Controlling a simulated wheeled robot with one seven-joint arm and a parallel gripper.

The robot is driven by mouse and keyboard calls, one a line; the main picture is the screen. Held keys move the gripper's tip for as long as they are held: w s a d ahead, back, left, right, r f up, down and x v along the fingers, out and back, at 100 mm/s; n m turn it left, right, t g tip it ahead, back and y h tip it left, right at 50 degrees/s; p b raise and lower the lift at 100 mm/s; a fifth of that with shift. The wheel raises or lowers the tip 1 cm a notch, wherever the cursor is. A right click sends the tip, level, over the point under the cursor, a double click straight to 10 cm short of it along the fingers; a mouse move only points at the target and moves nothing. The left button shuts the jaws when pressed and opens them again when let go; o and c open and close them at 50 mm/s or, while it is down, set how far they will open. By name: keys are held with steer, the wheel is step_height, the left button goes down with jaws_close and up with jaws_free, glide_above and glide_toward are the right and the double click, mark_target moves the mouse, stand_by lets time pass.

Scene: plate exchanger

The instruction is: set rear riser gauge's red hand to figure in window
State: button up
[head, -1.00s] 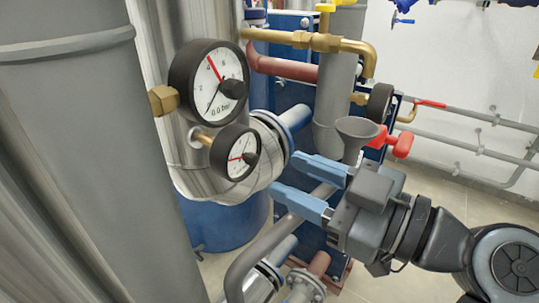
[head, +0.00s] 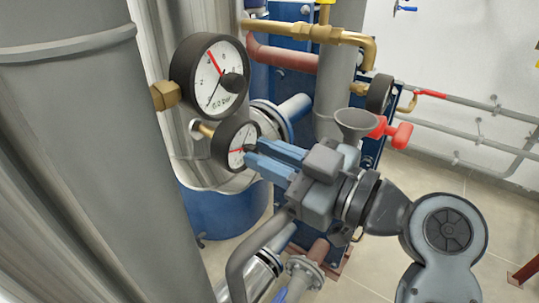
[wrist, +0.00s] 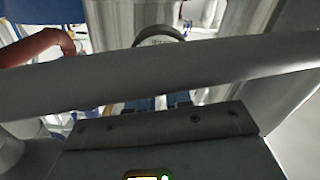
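The smaller gauge (head: 222,146) has a black rim and white face, and sits low on the grey riser. Its red hand (head: 237,151) points left. Its figures and any window are too small or covered to read. My gripper (head: 253,153) is at the front of this gauge, its blue fingers close together around the black centre knob, which they mostly hide. The larger gauge (head: 205,88), above and left, has a red hand pointing up-left near 4 and a window reading like "0.0 bar". In the wrist view, a gauge rim (wrist: 160,40) shows above a grey bar; the fingertips are hidden.
A third gauge (head: 379,94) stands edge-on at the right, near a grey funnel (head: 357,123) and a red-handled valve (head: 396,132). A brass pipe (head: 300,33) runs above. A grey curved pipe (head: 240,265) passes below my gripper. Open floor lies at the lower right.

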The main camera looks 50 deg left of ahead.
jaws_close()
steer(key=shift+m, duration=1.6)
steer(key=o, duration=0.6)
jaws_free()
steer(key=shift+c, duration=0.2)
steer(key=b+v, duration=0.1)
steer(key=v, duration=0.6)
steer(key=shift+d, duration=0.4)
